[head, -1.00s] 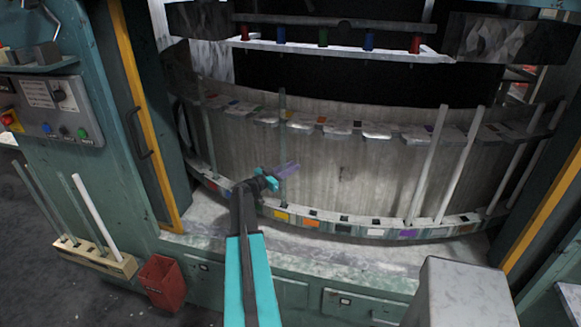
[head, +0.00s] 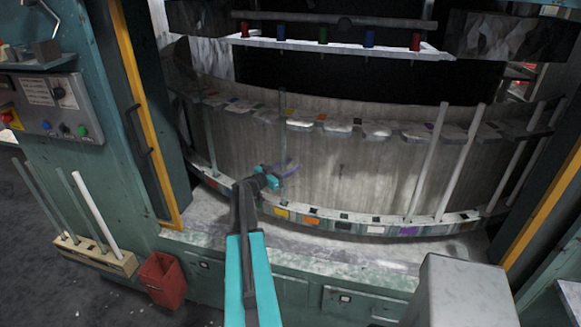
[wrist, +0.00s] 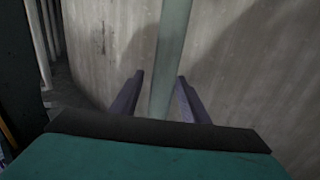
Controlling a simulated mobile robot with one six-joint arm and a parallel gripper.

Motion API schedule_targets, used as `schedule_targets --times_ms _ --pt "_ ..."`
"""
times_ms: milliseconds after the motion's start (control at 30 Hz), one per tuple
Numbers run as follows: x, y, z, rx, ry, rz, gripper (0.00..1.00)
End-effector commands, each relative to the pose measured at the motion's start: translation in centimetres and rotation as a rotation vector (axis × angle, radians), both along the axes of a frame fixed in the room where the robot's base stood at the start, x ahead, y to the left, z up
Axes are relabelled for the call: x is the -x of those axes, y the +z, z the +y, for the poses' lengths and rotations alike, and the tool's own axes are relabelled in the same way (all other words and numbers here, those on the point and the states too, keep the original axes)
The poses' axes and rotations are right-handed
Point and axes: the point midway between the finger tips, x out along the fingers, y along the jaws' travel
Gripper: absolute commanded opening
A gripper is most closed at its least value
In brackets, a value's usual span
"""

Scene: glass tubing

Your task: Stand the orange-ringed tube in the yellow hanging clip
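A greenish glass tube (head: 281,130) stands upright against the curved grey wall, its lower part near the yellow label (head: 281,213) on the lower rail. I cannot make out an orange ring on it. My gripper (head: 286,168), with purple fingers, is at the tube's lower half. In the wrist view the tube (wrist: 170,50) passes between the two fingers of my gripper (wrist: 160,80), with a gap on each side. The fingers are apart. The hanging clip above the tube is too small to read clearly.
More tubes stand in the clips at right, such as a white tube (head: 428,165). A wooden block (head: 95,258) at lower left holds several tubes beside a red bin (head: 161,280). A grey box (head: 460,290) is at front right. A curved upper rail (head: 350,128) carries coloured labels.

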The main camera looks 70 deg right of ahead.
Motion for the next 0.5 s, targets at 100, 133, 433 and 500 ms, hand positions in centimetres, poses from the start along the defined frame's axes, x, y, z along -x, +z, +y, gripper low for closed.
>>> schedule_targets --times_ms 100,133,433,500 --pt "0.0 0.0 0.0 0.0 0.0 0.0 0.41" --pt "0.0 0.0 0.0 -0.001 0.0 -0.001 0.41" --pt "-0.7 -0.1 1.3 0.0 0.001 0.0 0.41" --pt "-1.1 -0.2 2.0 0.001 0.002 -0.001 0.41"
